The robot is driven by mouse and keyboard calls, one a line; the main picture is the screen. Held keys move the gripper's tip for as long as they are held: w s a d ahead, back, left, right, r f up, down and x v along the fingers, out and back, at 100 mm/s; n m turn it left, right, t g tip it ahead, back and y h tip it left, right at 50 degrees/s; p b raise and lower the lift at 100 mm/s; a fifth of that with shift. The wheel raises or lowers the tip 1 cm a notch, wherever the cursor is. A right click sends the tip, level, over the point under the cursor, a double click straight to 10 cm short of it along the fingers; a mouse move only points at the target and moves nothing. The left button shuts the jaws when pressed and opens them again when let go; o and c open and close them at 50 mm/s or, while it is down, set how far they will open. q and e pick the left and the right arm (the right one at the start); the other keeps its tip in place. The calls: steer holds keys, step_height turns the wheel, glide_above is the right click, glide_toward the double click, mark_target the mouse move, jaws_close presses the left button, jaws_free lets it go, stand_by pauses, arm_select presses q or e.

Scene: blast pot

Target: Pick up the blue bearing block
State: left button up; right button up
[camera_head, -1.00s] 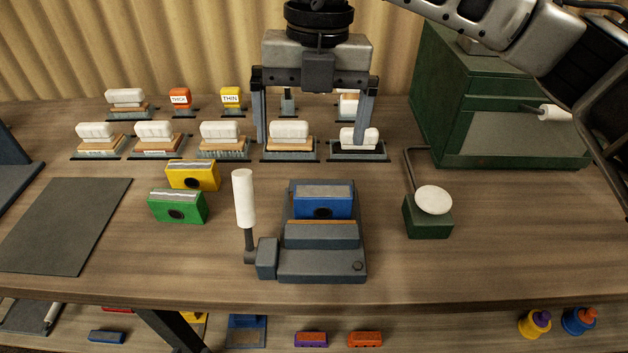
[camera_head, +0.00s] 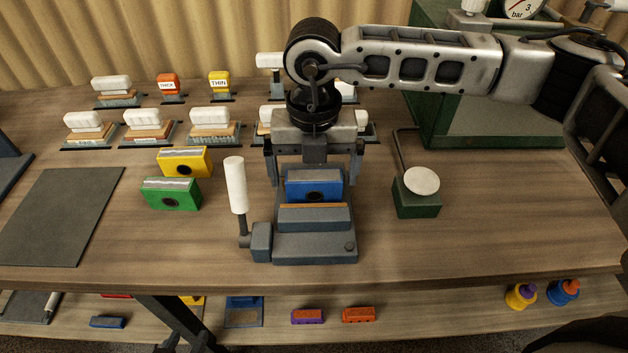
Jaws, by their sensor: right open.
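The blue bearing block (camera_head: 314,186) sits in the grey vise-like fixture (camera_head: 315,246) at the middle of the table, behind the fixture's front jaw with its orange strip. A dark round hole shows on the block's front face. My right gripper (camera_head: 314,178) is over the block, pointing down. Its two fingers are spread wide, one to the left and one to the right of the block, with gaps on both sides. The fingertips are partly hidden behind the block and fixture. My left gripper is not in view.
A white-handled lever (camera_head: 236,186) stands at the fixture's left. A yellow block (camera_head: 185,162) and a green block (camera_head: 171,194) lie further left. A green stand with a white disc (camera_head: 421,181) is to the right. White-topped pieces line the back.

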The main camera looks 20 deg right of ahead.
steer(key=shift+s+f, duration=0.1)
steer(key=shift+f, duration=1.25)
steer(key=c, duration=1.2)
steer(key=shift+r, duration=0.15)
